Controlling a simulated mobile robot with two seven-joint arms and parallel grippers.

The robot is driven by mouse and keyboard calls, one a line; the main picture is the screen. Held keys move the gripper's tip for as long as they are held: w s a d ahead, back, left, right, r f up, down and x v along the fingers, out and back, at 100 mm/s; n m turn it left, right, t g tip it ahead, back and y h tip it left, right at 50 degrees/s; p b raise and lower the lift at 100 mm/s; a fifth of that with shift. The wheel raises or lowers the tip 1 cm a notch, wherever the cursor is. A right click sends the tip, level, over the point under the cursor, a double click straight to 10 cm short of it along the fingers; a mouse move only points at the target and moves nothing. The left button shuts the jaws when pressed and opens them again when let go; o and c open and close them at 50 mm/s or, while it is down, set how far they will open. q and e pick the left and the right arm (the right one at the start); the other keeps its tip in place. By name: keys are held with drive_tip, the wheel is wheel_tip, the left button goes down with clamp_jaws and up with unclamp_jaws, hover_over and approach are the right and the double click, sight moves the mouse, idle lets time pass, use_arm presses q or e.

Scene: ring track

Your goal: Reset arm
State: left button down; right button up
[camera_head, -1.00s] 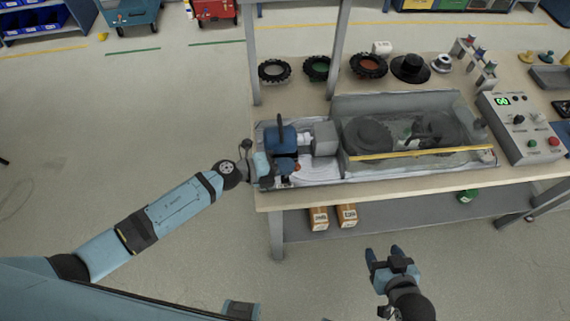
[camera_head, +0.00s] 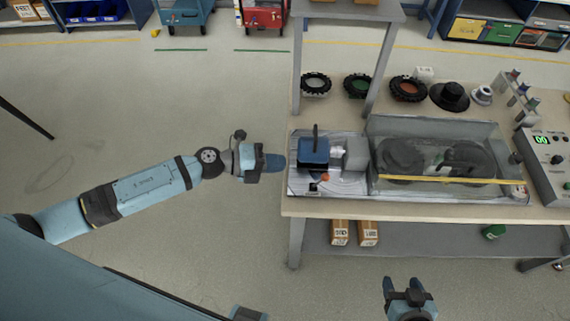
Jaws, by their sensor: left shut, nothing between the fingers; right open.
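My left arm reaches in from the left, and its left gripper (camera_head: 274,162) is shut and empty. It is just off the left edge of the workbench, beside the machine's blue motor part (camera_head: 313,152), with a small gap between them. My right gripper (camera_head: 404,288) is at the bottom right, in front of the bench. Its fingers are apart and nothing is between them.
The workbench (camera_head: 450,208) carries a machine under a clear cover (camera_head: 440,130), a row of toothed rings (camera_head: 409,88) and a control box (camera_head: 546,160). Boxes (camera_head: 340,232) lie on the lower shelf. Floor left of the bench is open.

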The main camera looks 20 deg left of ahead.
use_arm(q)
drive_tip(key=shift+w, duration=0.15)
idle(0.3)
drive_tip(key=s+a+f+n+t+y, duration=0.1)
drive_tip(key=s+f+n+y, duration=0.4)
drive_tip(key=n, duration=0.9)
drive_tip(key=s+a+f+n+t+y, duration=0.2)
drive_tip(key=s+f+n+y, duration=0.3)
drive_tip(key=s+n, duration=0.6)
drive_tip(key=f+n+t, duration=0.1)
drive_tip(key=n, duration=0.2)
drive_tip(key=shift+s+f+y, duration=0.15)
drive_tip(key=shift+y, duration=0.15)
